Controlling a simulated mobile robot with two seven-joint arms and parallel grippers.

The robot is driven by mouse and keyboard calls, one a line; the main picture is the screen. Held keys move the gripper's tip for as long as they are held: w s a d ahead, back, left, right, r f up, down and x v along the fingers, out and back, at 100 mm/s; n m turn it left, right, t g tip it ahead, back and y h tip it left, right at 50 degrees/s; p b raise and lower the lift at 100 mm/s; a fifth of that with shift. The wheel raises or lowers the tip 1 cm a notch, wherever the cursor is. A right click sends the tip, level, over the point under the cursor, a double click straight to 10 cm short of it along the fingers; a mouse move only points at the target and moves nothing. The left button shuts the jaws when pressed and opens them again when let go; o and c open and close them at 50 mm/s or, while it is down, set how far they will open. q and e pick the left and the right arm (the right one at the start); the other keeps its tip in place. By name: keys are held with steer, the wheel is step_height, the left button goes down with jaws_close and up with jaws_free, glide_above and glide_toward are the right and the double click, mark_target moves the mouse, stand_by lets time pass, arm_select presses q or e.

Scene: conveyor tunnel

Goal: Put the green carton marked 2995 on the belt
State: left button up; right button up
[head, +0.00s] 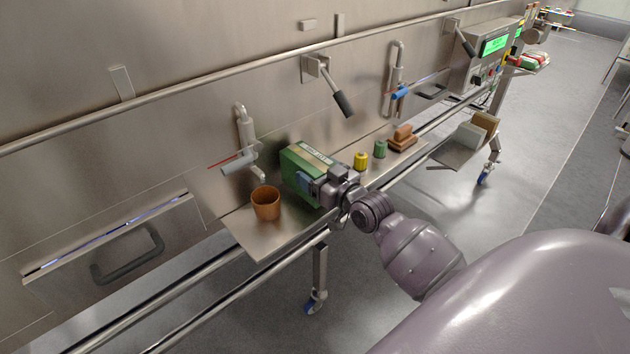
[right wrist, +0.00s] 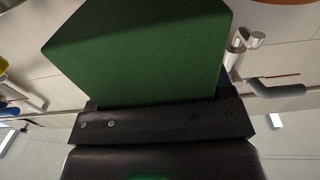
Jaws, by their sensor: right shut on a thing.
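The green carton (head: 296,176) is at the middle of the head view, close to the steel wall, with a tan strip and a pale label on top; the label is too small to read. My right gripper (head: 316,187) is shut on the carton. In the right wrist view the carton's plain green side (right wrist: 150,50) fills the space beyond the dark gripper (right wrist: 160,118). I cannot tell whether its underside touches the shelf. My left gripper is not in view. I cannot make out the belt.
A brown cup (head: 266,204) stands on the narrow steel shelf (head: 262,241). A yellow can (head: 361,161), a small green can (head: 380,149) and brown blocks (head: 402,139) stand to the carton's right. A lever handle (head: 343,103) and a tap-like fitting (head: 240,160) jut from the wall.

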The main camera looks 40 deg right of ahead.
steer(key=shift+f, duration=0.85)
steer(key=shift+w+f, duration=0.2)
steer(key=shift+f, duration=0.25)
steer(key=o, duration=1)
steer(key=shift+f, duration=0.1)
steer(key=shift+c, duration=0.2)
steer(key=o, duration=0.4)
steer(key=shift+o, duration=0.2)
